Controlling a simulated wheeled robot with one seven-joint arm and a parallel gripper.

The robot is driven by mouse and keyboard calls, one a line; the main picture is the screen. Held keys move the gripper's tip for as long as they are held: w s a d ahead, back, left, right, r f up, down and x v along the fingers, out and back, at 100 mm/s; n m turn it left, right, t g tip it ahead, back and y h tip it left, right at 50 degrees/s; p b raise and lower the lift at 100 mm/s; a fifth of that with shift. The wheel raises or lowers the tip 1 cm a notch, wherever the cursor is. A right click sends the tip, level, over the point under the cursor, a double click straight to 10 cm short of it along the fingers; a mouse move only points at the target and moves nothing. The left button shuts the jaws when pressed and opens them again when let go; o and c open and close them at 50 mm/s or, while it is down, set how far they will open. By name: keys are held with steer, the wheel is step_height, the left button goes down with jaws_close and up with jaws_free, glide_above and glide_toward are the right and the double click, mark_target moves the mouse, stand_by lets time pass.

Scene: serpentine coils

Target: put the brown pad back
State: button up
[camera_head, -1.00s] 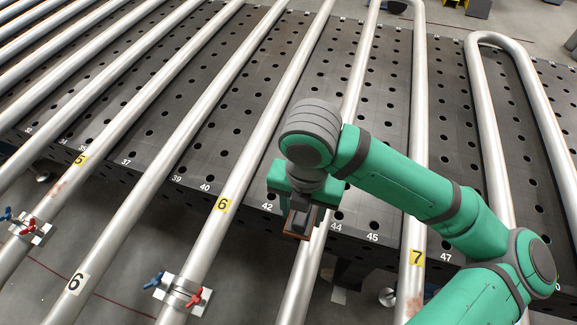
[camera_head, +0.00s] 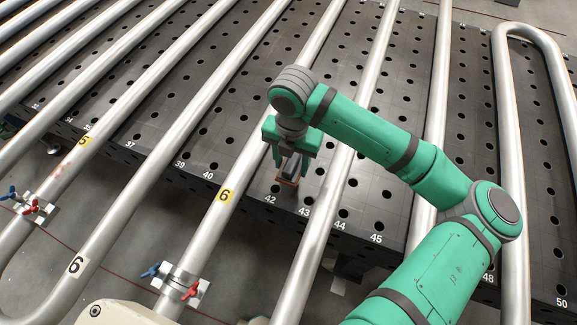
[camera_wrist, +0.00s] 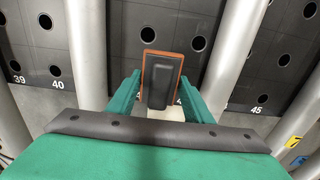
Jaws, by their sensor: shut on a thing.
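The brown pad (camera_head: 287,182) has an orange-brown rim and a dark block on its upper side. It also shows in the wrist view, with its rim (camera_wrist: 146,87) framing the dark block. My gripper (camera_head: 291,166) is shut on it, with the green fingers on either side of the block in the wrist view (camera_wrist: 160,101). The pad is over the front part of the dark perforated table (camera_head: 375,205), near labels 42 and 43, between two silver pipes. I cannot tell whether it touches the table.
A silver pipe (camera_head: 238,172) with a yellow 6 label runs left of my gripper. Another pipe (camera_head: 335,185) runs close on its right. A clamp with blue and red handles (camera_head: 178,281) sits on the left pipe at the front. Bare table lies behind and between the pipes.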

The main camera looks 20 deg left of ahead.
mark_target(288, 168)
steer(key=shift+w+a+f, duration=0.35)
steer(key=shift+f, duration=0.2)
steer(key=shift+w+a+f, duration=0.3)
steer(key=shift+f, duration=0.25)
steer(key=shift+w+a+f, duration=0.1)
steer(key=shift+w+f, duration=0.05)
steer(key=shift+f, duration=1.55)
steer(key=shift+f, duration=0.2)
steer(key=o, duration=1.1)
steer(key=shift+r, duration=0.1)
step_height(288, 168, up, 12)
steer(key=shift+r, duration=0.1)
